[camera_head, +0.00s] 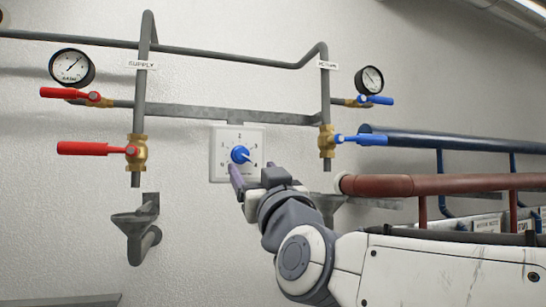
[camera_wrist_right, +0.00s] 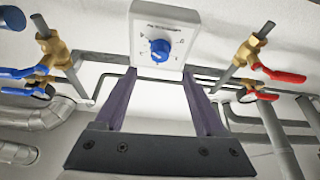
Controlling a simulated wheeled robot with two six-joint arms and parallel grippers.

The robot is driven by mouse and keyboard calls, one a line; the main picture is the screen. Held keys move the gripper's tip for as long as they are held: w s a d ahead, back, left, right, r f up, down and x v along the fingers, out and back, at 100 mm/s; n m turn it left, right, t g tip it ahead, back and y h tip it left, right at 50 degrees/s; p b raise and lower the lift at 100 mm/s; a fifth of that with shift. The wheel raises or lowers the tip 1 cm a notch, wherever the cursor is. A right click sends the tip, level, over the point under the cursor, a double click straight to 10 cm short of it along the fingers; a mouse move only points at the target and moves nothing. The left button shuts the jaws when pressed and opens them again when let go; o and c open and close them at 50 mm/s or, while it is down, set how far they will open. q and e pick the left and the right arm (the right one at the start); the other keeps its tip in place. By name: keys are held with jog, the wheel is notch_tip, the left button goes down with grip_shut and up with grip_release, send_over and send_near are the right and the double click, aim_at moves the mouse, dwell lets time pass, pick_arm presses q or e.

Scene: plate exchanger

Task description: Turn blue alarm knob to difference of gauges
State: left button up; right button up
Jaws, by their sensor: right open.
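The blue alarm knob (camera_head: 240,154) sits at the centre of a white square dial plate (camera_head: 218,167) on the wall. It also shows in the right wrist view (camera_wrist_right: 160,49), which sees the plate upside down. My right gripper (camera_head: 252,172) is open, just below and in front of the knob; its two fingers stand apart and hold nothing. In the right wrist view its fingertips (camera_wrist_right: 160,75) are below the knob and apart from it. The supply gauge (camera_head: 71,67) is at upper left and the return gauge (camera_head: 370,80) at upper right. My left gripper is not visible.
Red valve handles (camera_head: 90,149) stick out on the left pipe, blue handles (camera_head: 360,140) on the right pipe. A metal drain funnel (camera_head: 138,222) hangs at lower left. Thick blue (camera_head: 450,143) and red (camera_head: 440,185) pipes run at right, close to my right arm.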

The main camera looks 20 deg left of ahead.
aim_at(243, 155)
jog(key=p+x, duration=0.4)
jog(key=x, duration=0.3)
jog(key=shift+w+a+r, duration=0.1)
jog(key=shift+w+r, duration=0.05)
jog(key=shift+w, duration=0.1)
jog(key=shift+w+a+r, duration=0.1)
jog(key=shift+w+a, duration=0.2)
jog(key=shift+w, duration=0.15)
grip_shut()
